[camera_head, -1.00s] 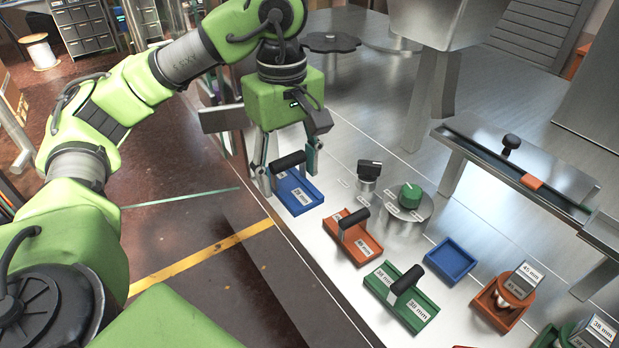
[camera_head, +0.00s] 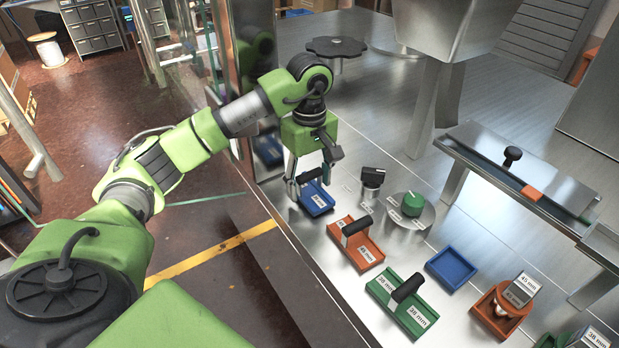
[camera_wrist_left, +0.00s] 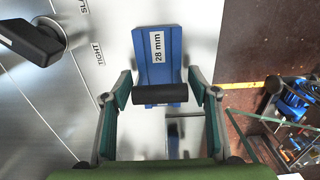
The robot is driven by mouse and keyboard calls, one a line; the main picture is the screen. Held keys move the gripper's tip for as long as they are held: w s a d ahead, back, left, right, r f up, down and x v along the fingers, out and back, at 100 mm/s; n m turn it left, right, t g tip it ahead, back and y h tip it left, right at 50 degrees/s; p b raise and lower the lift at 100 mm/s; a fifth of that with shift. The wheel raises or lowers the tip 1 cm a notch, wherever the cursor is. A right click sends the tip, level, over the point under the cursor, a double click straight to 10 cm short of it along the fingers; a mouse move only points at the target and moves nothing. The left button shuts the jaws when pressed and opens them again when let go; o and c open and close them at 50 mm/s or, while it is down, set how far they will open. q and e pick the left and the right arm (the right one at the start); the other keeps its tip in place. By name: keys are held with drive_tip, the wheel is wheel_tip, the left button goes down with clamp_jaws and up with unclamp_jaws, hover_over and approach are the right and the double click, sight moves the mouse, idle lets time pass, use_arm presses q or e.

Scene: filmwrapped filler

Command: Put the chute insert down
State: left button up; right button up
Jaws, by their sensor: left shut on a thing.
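The chute insert is a blue tray with a black bar handle and a "28 mm" label (camera_head: 318,203). It is near the left edge of the steel worktop. My left gripper (camera_head: 308,183) is shut on its handle from above. In the left wrist view the blue insert (camera_wrist_left: 160,54) lies beyond the fingers (camera_wrist_left: 160,98), with the black handle between them. It looks level and low over the steel; I cannot tell whether it touches. My right gripper is not in view.
An orange insert (camera_head: 366,255) and a green insert (camera_head: 417,316) stand nearer along the worktop edge. A black knob (camera_head: 373,175) and a green dial (camera_head: 413,204) are to the right of the blue insert. An empty blue tray (camera_head: 451,268) sits further right.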

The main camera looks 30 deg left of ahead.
use_arm(q)
drive_tip(key=shift+f, duration=0.15)
drive_tip(key=shift+f+b, duration=0.2)
drive_tip(key=shift+b, duration=0.1)
drive_tip(key=o, duration=1.2)
drive_tip(key=shift+r, duration=0.1)
